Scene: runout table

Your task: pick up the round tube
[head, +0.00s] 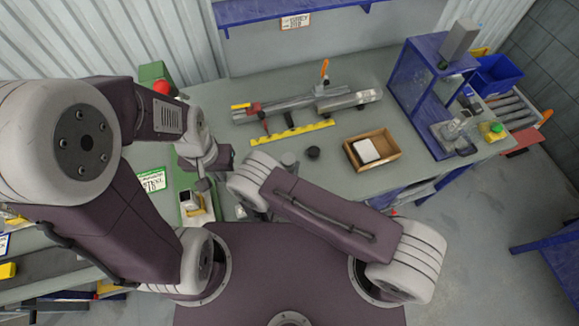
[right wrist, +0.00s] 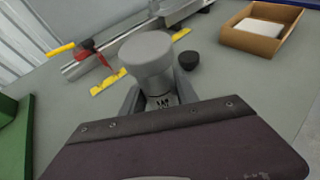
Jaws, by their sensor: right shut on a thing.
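The round tube (right wrist: 147,55) is a short grey cylinder with a wide round end, seen close up in the right wrist view. My right gripper (right wrist: 158,97) is shut on it, with a dark finger on each side. In the head view the round grey end of the tube (head: 289,159) shows just beyond my right arm, which hides the right gripper. My left gripper (head: 205,183) is at the left of the bench in the head view, away from the tube. Its fingers are too small and overlapped to tell their opening.
A black round piece (head: 313,153) stands near the tube. A yellow rule (head: 292,133) and a long grey bar fixture (head: 300,103) lie behind. A cardboard box (head: 382,139) with a white block and a blue frame (head: 415,85) stand to the right. Bench between is clear.

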